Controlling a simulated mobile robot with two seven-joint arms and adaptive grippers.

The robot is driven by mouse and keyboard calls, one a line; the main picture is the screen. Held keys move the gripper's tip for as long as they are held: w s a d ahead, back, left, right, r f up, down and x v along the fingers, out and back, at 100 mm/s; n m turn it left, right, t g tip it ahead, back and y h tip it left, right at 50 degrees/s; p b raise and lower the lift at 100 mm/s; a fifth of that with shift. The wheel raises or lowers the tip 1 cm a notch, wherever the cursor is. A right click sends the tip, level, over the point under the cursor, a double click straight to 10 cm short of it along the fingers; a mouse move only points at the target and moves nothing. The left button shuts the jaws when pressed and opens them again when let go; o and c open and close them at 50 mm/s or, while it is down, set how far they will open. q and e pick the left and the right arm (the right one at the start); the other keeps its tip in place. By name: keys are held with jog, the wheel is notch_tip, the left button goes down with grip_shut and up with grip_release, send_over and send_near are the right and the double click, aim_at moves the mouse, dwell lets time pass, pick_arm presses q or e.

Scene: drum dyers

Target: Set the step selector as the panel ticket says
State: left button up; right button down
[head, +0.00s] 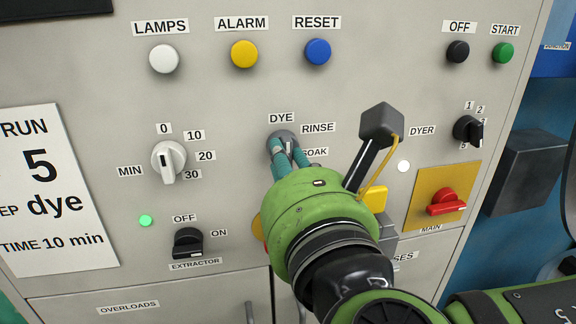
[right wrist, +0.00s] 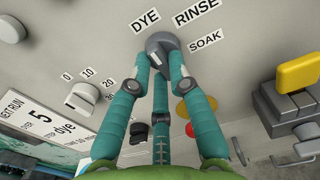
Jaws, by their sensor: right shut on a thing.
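The step selector (head: 282,137) is a round grey knob on the panel with DYE above it, RINSE at upper right and SOAK at right. It also shows in the right wrist view (right wrist: 160,42). My right gripper (head: 287,148) has its teal fingers closed around the knob. Its fingers (right wrist: 161,62) cover much of the knob, so I cannot tell where it points. The panel ticket (head: 55,190) at the left reads run 5, dye, time 10 min. My left gripper is not in view.
A white MIN dial (head: 168,160) is left of the selector, above the black EXTRACTOR switch (head: 188,243). The black DYER selector (head: 468,130) and red MAIN switch (head: 447,202) are at right. A row of buttons, including blue RESET (head: 318,51), runs above.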

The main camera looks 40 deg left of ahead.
jog(key=shift+r, duration=0.25)
jog(key=c, duration=1.1)
grip_release()
jog(key=shift+c, duration=0.2)
jog(key=shift+a+f, duration=0.1)
jog(key=shift+f, duration=0.05)
notch_tip(320, 180, up, 10)
jog(key=shift+w+r, duration=0.1)
